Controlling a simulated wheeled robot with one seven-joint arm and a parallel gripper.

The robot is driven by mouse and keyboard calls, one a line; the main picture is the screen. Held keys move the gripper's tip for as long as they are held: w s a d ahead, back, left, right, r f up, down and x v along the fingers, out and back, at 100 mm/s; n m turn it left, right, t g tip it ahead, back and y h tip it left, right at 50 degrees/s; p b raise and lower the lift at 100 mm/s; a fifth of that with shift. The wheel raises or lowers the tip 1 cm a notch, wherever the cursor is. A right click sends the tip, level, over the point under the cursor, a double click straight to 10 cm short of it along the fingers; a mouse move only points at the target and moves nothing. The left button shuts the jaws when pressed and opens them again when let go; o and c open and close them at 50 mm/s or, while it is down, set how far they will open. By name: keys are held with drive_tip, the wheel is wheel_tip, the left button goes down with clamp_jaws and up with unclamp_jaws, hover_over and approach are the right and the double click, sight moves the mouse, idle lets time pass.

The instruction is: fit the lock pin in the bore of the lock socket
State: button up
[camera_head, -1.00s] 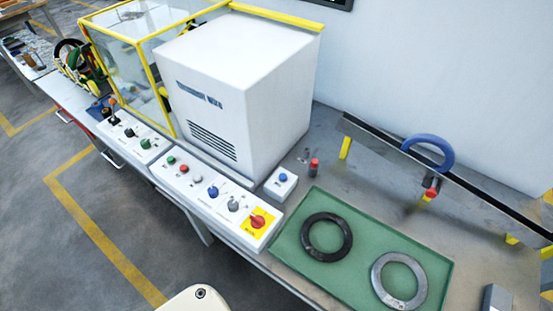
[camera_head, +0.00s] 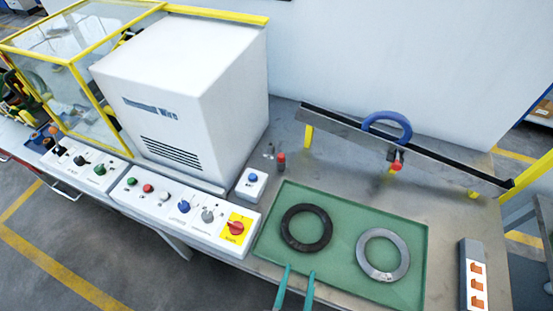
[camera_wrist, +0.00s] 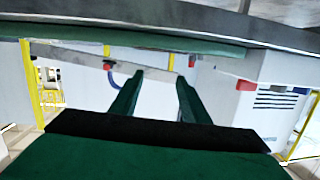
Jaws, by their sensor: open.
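A small red-capped pin (camera_head: 281,160) stands upright on the grey bench, right of the white machine; it looks like the lock pin. A red-ended dark fitting (camera_head: 397,165) sits at the rail below the blue ring (camera_head: 387,127). I cannot tell whether this is the lock socket, and no bore can be made out. My gripper (camera_head: 300,269) is open and empty, its two teal fingers over the front edge of the green mat, well short of the pin. The fingers also show in the wrist view (camera_wrist: 160,75), with nothing between them.
The green mat (camera_head: 345,202) holds a black ring (camera_head: 306,228) and a grey ring (camera_head: 383,254). A white blue-button box (camera_head: 252,184), the control panel (camera_head: 185,205) and the white machine (camera_head: 185,90) stand left. A grey box with orange sockets (camera_head: 472,275) is at right.

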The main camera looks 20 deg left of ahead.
drive_tip(key=shift+y, duration=0.5)
drive_tip(key=w+a, duration=0.2)
drive_tip(key=w, duration=0.3)
drive_tip(key=w+a, duration=0.3)
drive_tip(key=w, duration=0.3)
drive_tip(key=w+a+r, duration=0.1)
drive_tip(key=w+a, duration=0.1)
drive_tip(key=w, duration=0.4)
drive_tip(key=shift+w+a, duration=0.15)
drive_tip(key=shift+a, duration=0.05)
drive_tip(key=n+g, duration=0.1)
drive_tip(key=g, duration=0.2)
approach(280, 158)
drive_tip(key=shift+h, duration=0.4)
drive_tip(key=shift+a+x, duration=0.2)
drive_tip(key=shift+x, duration=5.5)
drive_tip(key=shift+r, duration=0.1)
clamp_jaws()
